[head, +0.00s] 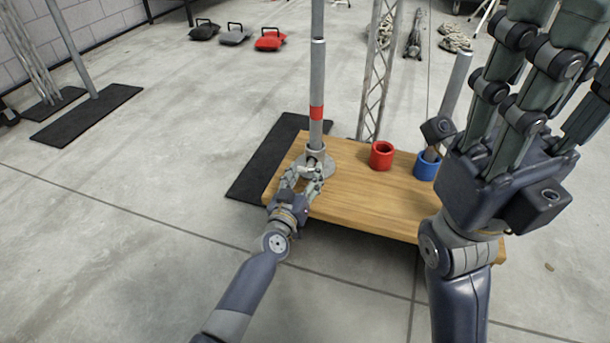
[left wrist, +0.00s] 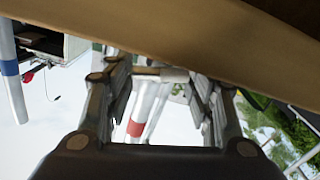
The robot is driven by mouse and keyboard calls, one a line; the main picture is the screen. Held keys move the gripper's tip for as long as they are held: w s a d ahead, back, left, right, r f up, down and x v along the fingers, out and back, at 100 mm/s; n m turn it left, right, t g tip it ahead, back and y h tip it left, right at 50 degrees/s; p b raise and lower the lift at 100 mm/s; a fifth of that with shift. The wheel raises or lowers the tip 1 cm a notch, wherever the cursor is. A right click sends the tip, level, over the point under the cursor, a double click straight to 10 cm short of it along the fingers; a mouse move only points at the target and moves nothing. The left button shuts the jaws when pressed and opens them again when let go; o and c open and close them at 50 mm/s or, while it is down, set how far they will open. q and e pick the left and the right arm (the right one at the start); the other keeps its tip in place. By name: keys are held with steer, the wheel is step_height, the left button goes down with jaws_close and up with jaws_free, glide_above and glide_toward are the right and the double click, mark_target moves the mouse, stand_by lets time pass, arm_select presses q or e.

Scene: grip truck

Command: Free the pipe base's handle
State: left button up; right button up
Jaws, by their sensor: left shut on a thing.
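A grey upright pipe (head: 317,75) with a red band stands in a grey round pipe base (head: 325,168) on the wooden table's left part. The pipe also shows in the left wrist view (left wrist: 142,118), behind my fingers. My left gripper (head: 304,178) is at the near side of the base, its fingers shut on the base's handle. A pale bar, likely the handle, crosses between the fingers in the left wrist view (left wrist: 160,75); most of it is hidden. My right gripper (head: 535,85) is raised close to the camera, fingers spread, with nothing seen in it.
The wooden table (head: 365,205) also bears a red ring cup (head: 382,156) and a blue ring cup (head: 426,165) with a grey pole (head: 457,88) by it. A lattice truss (head: 378,70) stands behind. The floor to the left is mostly clear.

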arm_select(q)
steer(key=shift+n, duration=1.5)
steer(key=o, duration=1.1)
steer(key=shift+c, duration=0.2)
